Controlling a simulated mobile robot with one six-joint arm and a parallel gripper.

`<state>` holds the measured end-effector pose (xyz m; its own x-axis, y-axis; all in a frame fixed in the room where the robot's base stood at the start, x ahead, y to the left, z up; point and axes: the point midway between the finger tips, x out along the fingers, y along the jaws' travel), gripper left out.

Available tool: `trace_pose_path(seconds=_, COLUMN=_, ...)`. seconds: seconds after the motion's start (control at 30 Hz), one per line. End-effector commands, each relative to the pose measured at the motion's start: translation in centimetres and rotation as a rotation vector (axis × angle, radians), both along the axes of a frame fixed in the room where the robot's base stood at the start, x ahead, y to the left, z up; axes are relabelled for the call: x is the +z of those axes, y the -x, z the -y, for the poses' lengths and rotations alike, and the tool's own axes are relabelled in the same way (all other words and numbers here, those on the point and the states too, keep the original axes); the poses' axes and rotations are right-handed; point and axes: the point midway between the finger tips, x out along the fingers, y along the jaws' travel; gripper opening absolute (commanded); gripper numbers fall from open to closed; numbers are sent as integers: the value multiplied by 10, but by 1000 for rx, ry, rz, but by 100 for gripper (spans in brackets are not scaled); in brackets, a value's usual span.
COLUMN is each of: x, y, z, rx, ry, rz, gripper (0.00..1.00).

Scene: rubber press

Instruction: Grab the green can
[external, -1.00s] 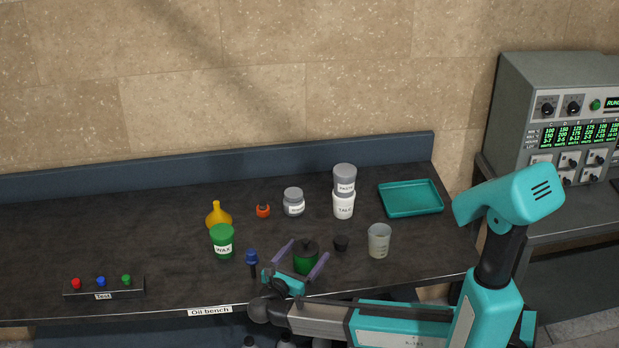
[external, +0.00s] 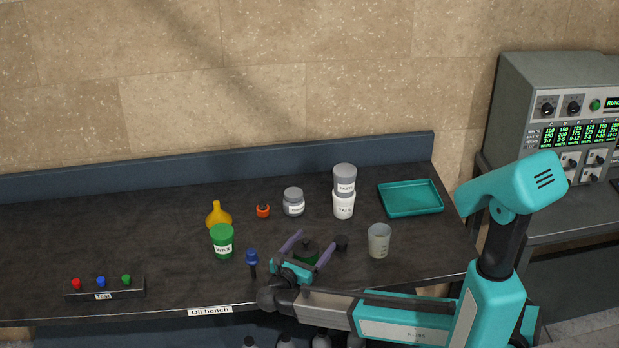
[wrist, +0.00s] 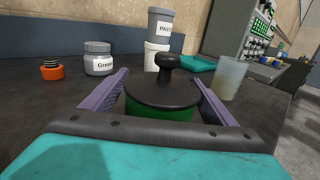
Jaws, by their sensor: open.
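The green can (external: 304,258) has a dark lid with a knob and stands on the dark bench (external: 150,230) near its front edge. My gripper (external: 312,244) is open, with its two purple fingers on either side of the can. In the wrist view the can (wrist: 160,113) sits between the fingers, close in front of the palm. The left finger (wrist: 104,91) and right finger (wrist: 214,102) are spread around it. The can's lower part is hidden by my gripper. I cannot tell whether either finger touches it.
A small dark object (external: 341,243) lies just right of the fingers, and a clear beaker (external: 379,241) stands beyond it. A blue-topped item (external: 252,259) and the green wax tub (external: 222,242) stand to the left. Stacked paste and talc jars (external: 344,191) stand behind.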

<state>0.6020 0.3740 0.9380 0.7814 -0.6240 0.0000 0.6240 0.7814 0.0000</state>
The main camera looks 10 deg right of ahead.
Motion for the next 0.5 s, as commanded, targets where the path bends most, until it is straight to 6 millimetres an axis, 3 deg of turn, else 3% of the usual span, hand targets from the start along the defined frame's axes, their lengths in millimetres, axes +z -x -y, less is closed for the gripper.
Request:
trace_pose_path(seconds=0.07, x=0, y=0, z=0, rx=0, ry=0, rz=0, gripper=78)
trace_pose_path(seconds=0.5, x=0, y=0, z=0, rx=0, ry=0, rz=0, gripper=4)
